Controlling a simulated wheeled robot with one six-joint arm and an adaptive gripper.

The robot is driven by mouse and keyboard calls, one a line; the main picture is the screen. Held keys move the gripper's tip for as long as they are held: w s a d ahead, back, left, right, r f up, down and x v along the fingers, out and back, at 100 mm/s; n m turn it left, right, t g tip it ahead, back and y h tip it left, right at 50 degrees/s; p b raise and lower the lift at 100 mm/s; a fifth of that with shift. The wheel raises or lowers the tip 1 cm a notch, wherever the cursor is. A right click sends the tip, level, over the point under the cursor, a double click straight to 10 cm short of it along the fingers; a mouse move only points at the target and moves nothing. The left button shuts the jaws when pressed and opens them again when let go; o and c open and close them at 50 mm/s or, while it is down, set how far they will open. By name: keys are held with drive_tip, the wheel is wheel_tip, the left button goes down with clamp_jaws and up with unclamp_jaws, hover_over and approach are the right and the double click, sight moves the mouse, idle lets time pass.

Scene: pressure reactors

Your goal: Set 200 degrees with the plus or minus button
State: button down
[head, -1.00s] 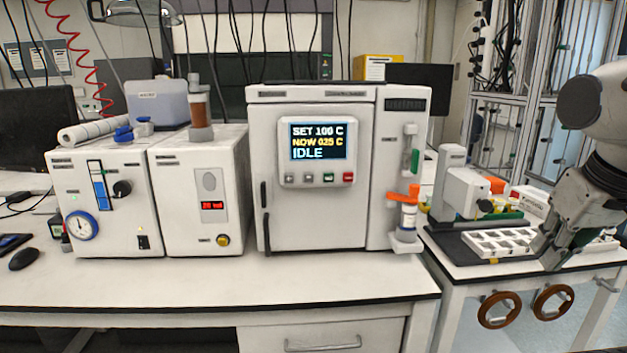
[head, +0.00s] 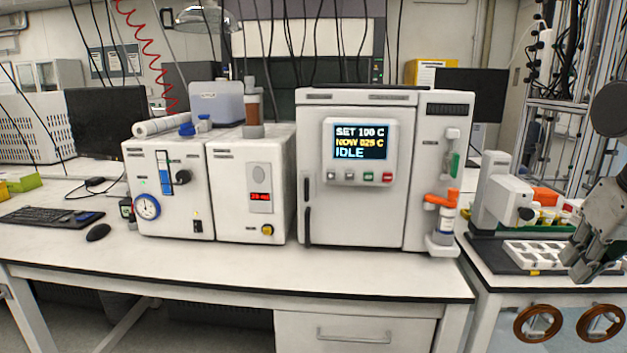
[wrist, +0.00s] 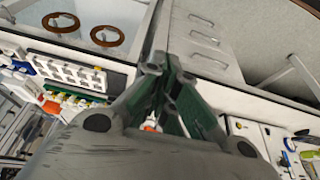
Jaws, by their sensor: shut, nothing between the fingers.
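The white reactor oven (head: 352,220) stands on the bench in the middle of the head view. Its control panel (head: 361,152) has a display (head: 361,142) reading SET 100 C, NOW 025 C, IDLE. My gripper (head: 585,272) is at the right edge of the head view, well to the right of the panel, over the side table. In the wrist view my gripper (wrist: 165,75) is shut and empty, pointing down.
An orange-clamped vial (head: 446,215) projects at the oven's right side. The bench front (head: 250,265) is clear. A white tray (head: 535,252) lies near my gripper.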

sight(331, 175)
drive_tip(key=w+a+f+n+y, duration=0.1)
drive_tip(key=w+a+f+n, duration=0.3)
drive_tip(key=a, duration=0.6)
drive_tip(key=w+a+f+y, duration=0.2)
drive_tip(key=w+a, duration=0.3)
drive_tip(key=a, duration=0.5)
drive_tip(key=w+a+f+n+y, duration=0.1)
drive_tip(key=w+a+f+n, duration=0.3)
drive_tip(key=a, duration=0.6)
drive_tip(key=w+a+r+m+t+y, duration=0.3)
drive_tip(key=w+a+r+t, duration=0.2)
drive_tip(key=w+a+r, duration=0.2)
drive_tip(key=w+r, duration=0.2)
drive_tip(key=w, duration=0.2)
drive_tip(key=shift+w+t, duration=0.35)
drive_tip(key=shift+t, duration=0.05)
drive_tip(key=w, duration=0.8)
drive_tip(key=shift+w+d, duration=0.2)
drive_tip(key=shift+w, duration=0.2)
